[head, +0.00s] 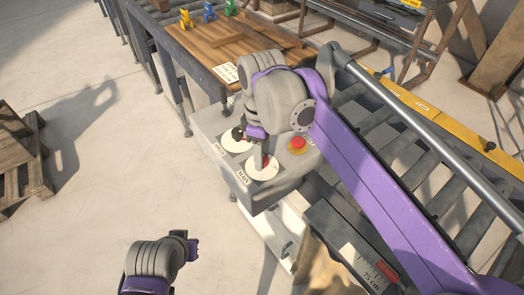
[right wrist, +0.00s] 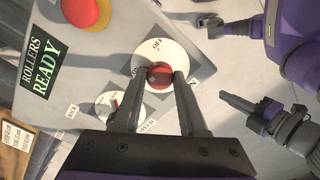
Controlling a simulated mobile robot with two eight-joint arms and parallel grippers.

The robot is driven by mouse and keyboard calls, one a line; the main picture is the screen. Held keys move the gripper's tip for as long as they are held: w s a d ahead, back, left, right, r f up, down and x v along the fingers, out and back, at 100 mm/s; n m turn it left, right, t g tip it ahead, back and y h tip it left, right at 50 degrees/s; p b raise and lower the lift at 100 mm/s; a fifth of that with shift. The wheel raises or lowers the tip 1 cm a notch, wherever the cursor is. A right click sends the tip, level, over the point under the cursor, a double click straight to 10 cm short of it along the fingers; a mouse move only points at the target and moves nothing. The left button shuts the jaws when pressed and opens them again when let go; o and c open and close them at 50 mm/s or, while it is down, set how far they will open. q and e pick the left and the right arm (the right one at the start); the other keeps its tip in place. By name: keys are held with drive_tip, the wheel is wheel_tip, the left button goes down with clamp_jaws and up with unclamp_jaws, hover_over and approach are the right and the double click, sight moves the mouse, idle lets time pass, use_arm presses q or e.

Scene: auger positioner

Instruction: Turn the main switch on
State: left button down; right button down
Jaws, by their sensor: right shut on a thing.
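The main switch is a red knob on a round white dial (head: 259,173), beside a "MAIN" label on the grey control box (head: 205,125). In the right wrist view the red knob (right wrist: 160,75) sits between my right gripper's fingertips, and the white dial (right wrist: 150,52) carries an "OFF" mark. My right gripper (head: 264,158) reaches down from above and is shut on the knob; its fingers partly hide it. The knob's exact pointing direction is unclear. My left gripper (head: 190,244) is away from the box at the lower left, also seen in the right wrist view (right wrist: 243,104).
A red push button on a yellow base (head: 298,144) and a speed dial (head: 236,146) are close to the main switch. A "ROLLERS READY" sign (right wrist: 42,67) is on the box. A roller conveyor (head: 440,170) lies to the right. Open floor (head: 90,210) lies left.

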drive_tip(key=shift+r+n, duration=0.1)
drive_tip(key=shift+n, duration=0.9)
drive_tip(key=shift+c, duration=2.2)
unclamp_jaws()
wheel_tip(320, 180, up, 11)
drive_tip(key=p, duration=0.1)
drive_tip(key=shift+f, duration=0.2)
